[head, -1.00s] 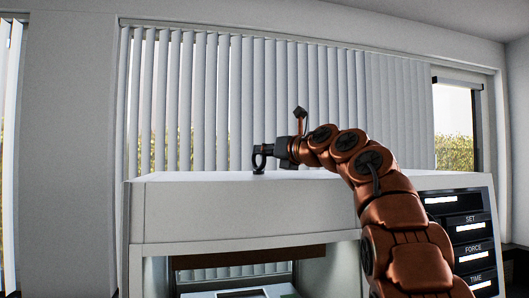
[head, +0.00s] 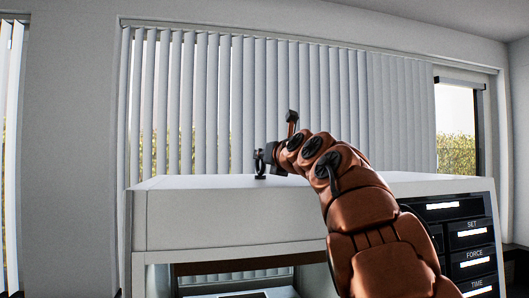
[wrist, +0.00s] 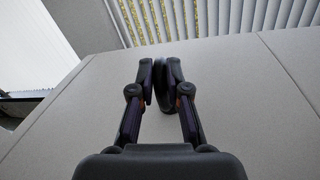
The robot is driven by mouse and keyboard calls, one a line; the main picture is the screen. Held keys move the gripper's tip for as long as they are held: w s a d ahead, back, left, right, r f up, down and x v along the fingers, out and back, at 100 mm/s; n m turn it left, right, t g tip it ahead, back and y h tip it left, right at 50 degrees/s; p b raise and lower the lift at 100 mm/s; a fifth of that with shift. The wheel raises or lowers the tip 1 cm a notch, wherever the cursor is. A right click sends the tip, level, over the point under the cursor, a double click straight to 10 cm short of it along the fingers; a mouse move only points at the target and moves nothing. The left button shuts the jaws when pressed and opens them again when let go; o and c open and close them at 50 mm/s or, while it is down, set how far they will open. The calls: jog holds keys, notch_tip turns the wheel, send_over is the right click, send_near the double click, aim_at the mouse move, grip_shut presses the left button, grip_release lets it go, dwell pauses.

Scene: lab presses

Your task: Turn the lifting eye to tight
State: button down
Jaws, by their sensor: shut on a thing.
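The lifting eye (head: 259,171) is a small dark ring standing upright on the top of the white press (head: 230,215), near its back-left part in the head view. My gripper (head: 266,153) is at the eye, coming in from the right. In the wrist view my gripper (wrist: 161,77) is shut on the lifting eye (wrist: 160,88), which shows as a dark shape between the two fingertips. The fingers hide much of the ring. The eye's thread and its seat cannot be made out.
The press top (wrist: 95,125) around the eye is flat and clear. A control panel (head: 468,240) with lit displays is on the press's right front. Vertical blinds (head: 210,100) hang at the window behind.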

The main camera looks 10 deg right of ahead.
jog(key=shift+r+m+h+p, duration=0.2)
jog(key=shift+m+h+p, duration=0.5)
jog(key=shift+h, duration=0.4)
jog(key=shift+a+f+m+h+p, duration=0.15)
jog(key=shift+m+h+p, duration=0.55)
jog(key=shift+h, duration=0.45)
jog(key=shift+a+m+h+p, duration=0.15)
jog(key=shift+m+h+p, duration=0.35)
jog(key=shift+m+h, duration=0.5)
jog(key=shift+w+a+f+m+g+h, duration=0.1)
jog(key=shift+m+g+h, duration=0.2)
jog(key=shift+m+h, duration=0.45)
jog(key=shift+w+a+r+m+g+h, duration=0.15)
jog(key=shift+m+g+h, duration=0.15)
jog(key=shift+h, duration=0.85)
jog(key=shift+s+a+f+m+g+h, duration=0.15)
jog(key=shift+m+g+h, duration=0.15)
jog(key=shift+m+h, duration=0.45)
jog(key=shift+w+a+m+g+h, duration=0.2)
jog(key=shift+m+g+h, duration=0.35)
jog(key=shift+h, duration=0.55)
jog(key=c, duration=1.2)
grip_release()
jog(key=shift+s, duration=0.1)
jog(key=shift+v, duration=6.05)
